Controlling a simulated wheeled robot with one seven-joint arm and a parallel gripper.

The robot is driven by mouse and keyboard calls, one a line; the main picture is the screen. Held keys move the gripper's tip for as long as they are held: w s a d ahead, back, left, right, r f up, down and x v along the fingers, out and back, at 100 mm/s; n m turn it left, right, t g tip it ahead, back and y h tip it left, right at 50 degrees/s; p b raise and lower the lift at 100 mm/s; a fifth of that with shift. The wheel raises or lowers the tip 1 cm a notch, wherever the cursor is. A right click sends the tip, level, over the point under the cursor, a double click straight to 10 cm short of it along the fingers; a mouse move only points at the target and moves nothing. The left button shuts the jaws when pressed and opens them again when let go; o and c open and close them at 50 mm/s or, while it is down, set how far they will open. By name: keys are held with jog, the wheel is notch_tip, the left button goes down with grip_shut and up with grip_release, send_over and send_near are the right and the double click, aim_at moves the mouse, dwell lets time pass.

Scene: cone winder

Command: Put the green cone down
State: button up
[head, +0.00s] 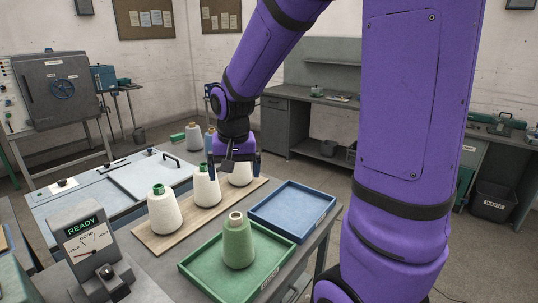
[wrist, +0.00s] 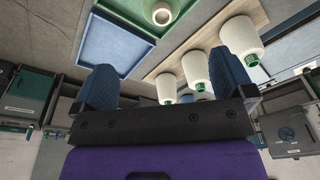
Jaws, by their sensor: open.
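The green cone (head: 238,243) stands upright in the green tray (head: 196,275) at the front of the table. It also shows in the wrist view (wrist: 161,12), at the top, in the tray. My gripper (head: 234,168) is open and empty, raised beyond the green cone and the blue tray, over the area of the white cones. In the wrist view its two blue fingers (wrist: 168,88) are spread wide with nothing between them. Whether it touches a white cone cannot be told from the head view.
Several white cones (head: 164,212) stand on a wooden board (head: 150,240) behind the green tray. An empty blue tray (head: 292,210) lies right of the board. A gauge box reading READY (head: 86,240) stands at the left. My arm covers much of the right side.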

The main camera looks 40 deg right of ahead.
jog(key=s+a+r+n+t, duration=0.1)
jog(key=s+a+r+n, duration=0.1)
jog(key=s+r, duration=0.4)
jog(key=s+a+r+n+t, duration=0.2)
jog(key=s+r+n, duration=0.2)
jog(key=s, duration=0.8)
notch_tip(320, 180, up, 3)
jog(key=shift+s+a+f+t, duration=0.1)
jog(key=shift+s+a+t, duration=0.05)
jog(key=shift+s+t, duration=0.15)
